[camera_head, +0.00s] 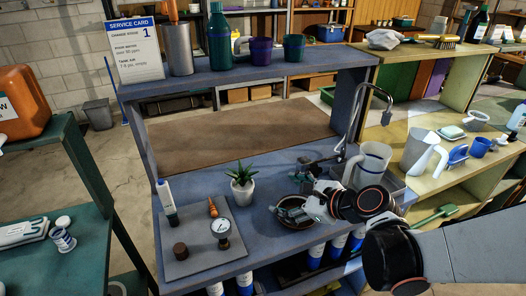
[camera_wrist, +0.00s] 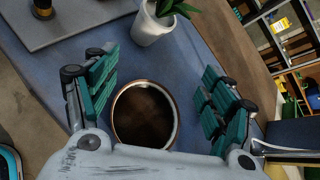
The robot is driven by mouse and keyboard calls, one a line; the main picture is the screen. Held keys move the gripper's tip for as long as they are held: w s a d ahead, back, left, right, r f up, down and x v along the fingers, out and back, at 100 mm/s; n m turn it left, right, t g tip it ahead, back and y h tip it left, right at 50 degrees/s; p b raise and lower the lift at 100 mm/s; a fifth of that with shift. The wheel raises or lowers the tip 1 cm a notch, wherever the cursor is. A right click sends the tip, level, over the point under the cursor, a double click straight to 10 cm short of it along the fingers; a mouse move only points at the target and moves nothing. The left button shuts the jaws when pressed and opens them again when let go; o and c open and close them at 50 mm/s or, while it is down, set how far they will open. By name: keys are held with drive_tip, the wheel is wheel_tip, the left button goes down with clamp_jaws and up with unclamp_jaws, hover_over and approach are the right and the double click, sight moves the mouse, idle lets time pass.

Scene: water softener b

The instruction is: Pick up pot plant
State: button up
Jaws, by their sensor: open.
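The pot plant (camera_head: 242,185) is a small spiky green plant in a white pot. It stands upright on the blue bench shelf, left of my gripper (camera_head: 295,211) in the head view. In the wrist view the pot plant (camera_wrist: 152,25) shows at the top, beyond the fingertips, with its leaves cut off by the frame edge. My gripper (camera_wrist: 160,85) is open, its teal-padded fingers spread wide. Nothing is held between them. The fingers are apart from the pot.
A round brown dish (camera_wrist: 145,117) lies below my open fingers. A faucet (camera_head: 357,125) and a pale jug (camera_head: 369,165) stand right.

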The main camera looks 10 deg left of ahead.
sight(243, 188)
drive_tip(key=w+a+f+m, duration=0.1)
drive_tip(key=a, duration=0.2)
drive_tip(key=w+a+f+m+y+b, duration=0.1)
drive_tip(key=w+a+f+m, duration=0.1)
drive_tip(key=a, duration=0.2)
drive_tip(key=w+a+f+m+y, duration=0.1)
drive_tip(key=w+a, duration=0.1)
drive_tip(key=a, duration=0.1)
drive_tip(key=shift+w+a+f+b, duration=0.1)
drive_tip(key=shift+a+f+b, duration=0.05)
drive_tip(key=shift+f+b, duration=0.2)
drive_tip(key=shift+b+x, duration=1.15)
drive_tip(key=shift+x, duration=1.5)
drive_tip(key=shift+s, duration=0.25)
drive_tip(key=shift+c, duration=0.6)
drive_tip(key=c, duration=1.1)
